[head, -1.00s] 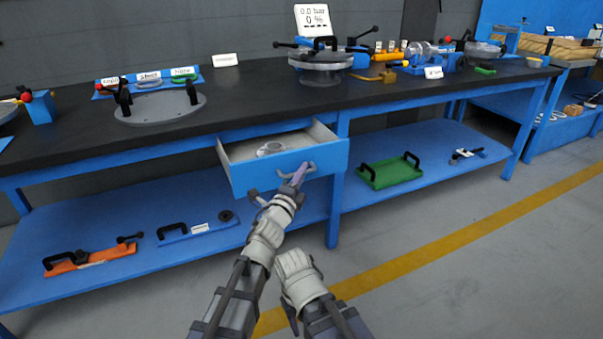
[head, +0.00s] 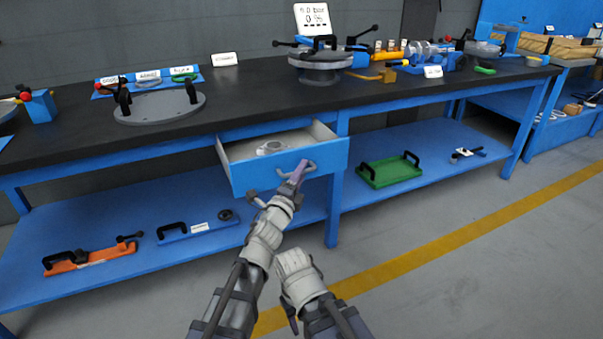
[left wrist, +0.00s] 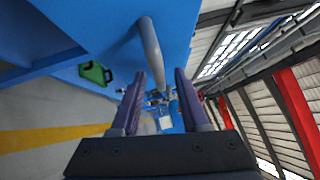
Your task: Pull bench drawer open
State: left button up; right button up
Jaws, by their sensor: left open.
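The bench drawer (head: 262,179) is blue and stands pulled out of the bench, with its inside showing. A grey ring-shaped part (head: 271,147) lies in it. My left gripper (head: 296,176) is open at the handle. In the left wrist view, the handle (left wrist: 148,42) reaches down between the two purple fingertips (left wrist: 160,76), with a gap on the right finger's side; contact with the left finger cannot be told. My right arm is low in the head view, its fingers not visible.
The dark benchtop (head: 255,100) carries a round grey plate (head: 160,107) and several fixtures. The lower blue shelf (head: 110,230) holds an orange fixture (head: 90,257) and a green tray (head: 388,171). A blue bench leg (head: 334,210) stands right of the drawer. The floor in front is clear.

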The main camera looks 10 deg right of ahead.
pick_arm(q)
jog(key=v, duration=0.7)
jog(key=shift+b, duration=0.45)
jog(key=shift+s+a, duration=0.1)
jog(key=shift+s, duration=0.1)
